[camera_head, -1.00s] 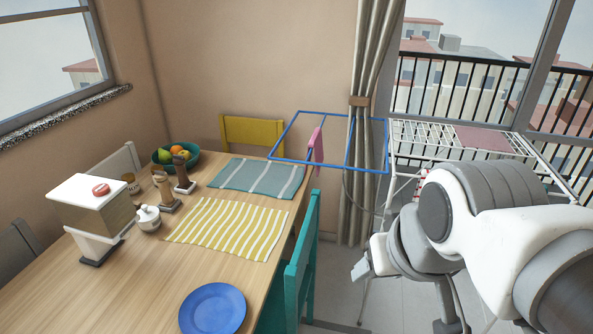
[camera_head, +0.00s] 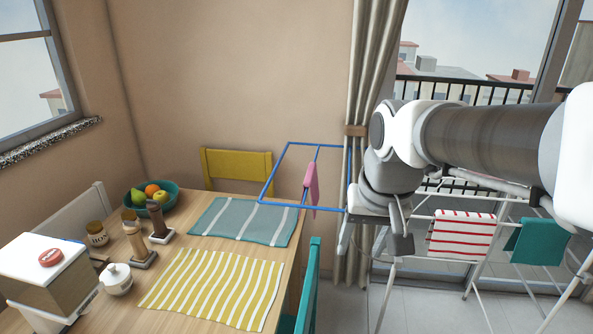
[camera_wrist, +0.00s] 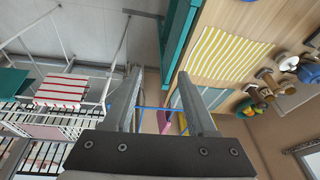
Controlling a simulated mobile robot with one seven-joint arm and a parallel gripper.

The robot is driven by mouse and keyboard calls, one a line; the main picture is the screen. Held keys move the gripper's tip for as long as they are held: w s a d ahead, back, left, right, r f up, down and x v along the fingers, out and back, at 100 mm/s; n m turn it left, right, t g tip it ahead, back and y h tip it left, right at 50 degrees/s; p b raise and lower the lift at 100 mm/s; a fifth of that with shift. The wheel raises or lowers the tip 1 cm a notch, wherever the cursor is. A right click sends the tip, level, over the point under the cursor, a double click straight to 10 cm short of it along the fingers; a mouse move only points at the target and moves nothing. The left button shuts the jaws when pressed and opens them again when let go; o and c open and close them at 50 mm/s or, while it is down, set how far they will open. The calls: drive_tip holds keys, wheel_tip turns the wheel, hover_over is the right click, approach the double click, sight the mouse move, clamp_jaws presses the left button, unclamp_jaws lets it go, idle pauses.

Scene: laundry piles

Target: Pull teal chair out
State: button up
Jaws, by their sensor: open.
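The teal chair (camera_head: 309,290) stands at the right side of the wooden table, and only part of its backrest shows at the lower middle of the head view. In the wrist view its teal backrest (camera_wrist: 180,40) runs along the table edge at the top. My gripper (camera_head: 374,250) is right of the chair in the head view, apart from it. In the wrist view my gripper (camera_wrist: 158,95) is open, with nothing between its fingers. The chair's seat and legs are hidden or out of view.
The wooden table (camera_head: 183,252) holds a yellow striped mat (camera_head: 212,290), a teal striped mat (camera_head: 242,221) and a fruit bowl (camera_head: 165,203). A yellow chair (camera_head: 237,165) stands behind it. A drying rack with a red striped cloth (camera_head: 462,234) and a teal cloth (camera_head: 538,241) stands right.

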drive_tip(key=w+a+f+g+b, duration=0.2)
drive_tip(key=w+a+f, duration=0.2)
drive_tip(key=w+f, duration=0.4)
drive_tip(key=m+g+b, duration=0.1)
approach(307, 299)
drive_tip(key=w+r, duration=0.3)
drive_tip(key=w, duration=0.1)
drive_tip(key=shift+h, duration=0.3)
wheel_tip(307, 299, down, 18)
drive_tip(key=b, duration=0.3)
drive_tip(key=shift+a, duration=0.1)
clamp_jaws()
idle(0.3)
